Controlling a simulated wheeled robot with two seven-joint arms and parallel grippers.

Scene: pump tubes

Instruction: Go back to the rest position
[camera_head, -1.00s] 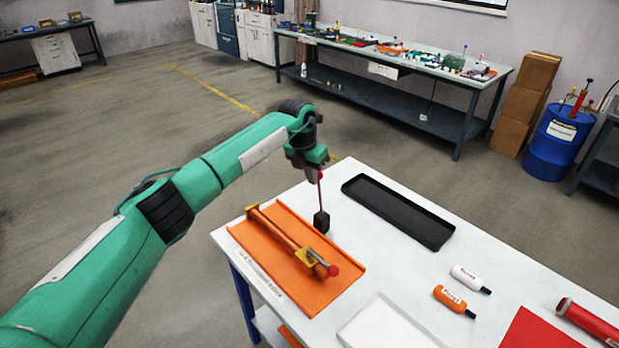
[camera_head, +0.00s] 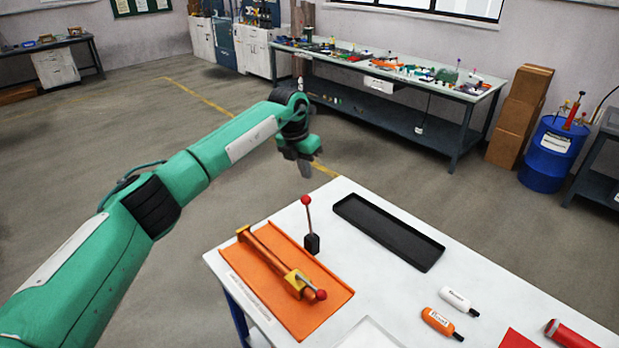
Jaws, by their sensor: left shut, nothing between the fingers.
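My left gripper (camera_head: 305,168) hangs at the end of my green left arm, pointing down. It is shut and empty, in the air above and behind the far left corner of the white table (camera_head: 430,285). A red-knobbed lever on a small black block (camera_head: 311,243) stands upright on the table, apart from the gripper. An orange tray (camera_head: 318,308) with an orange tube and clamp (camera_head: 275,257) lies at the near left of the table. My right gripper is outside the picture.
A long black tray (camera_head: 388,232) lies empty behind. A white bottle (camera_head: 455,299), an orange bottle (camera_head: 438,322) and a red tube (camera_head: 568,333) lie at the right. The floor beyond the table is clear up to a workbench (camera_head: 395,75).

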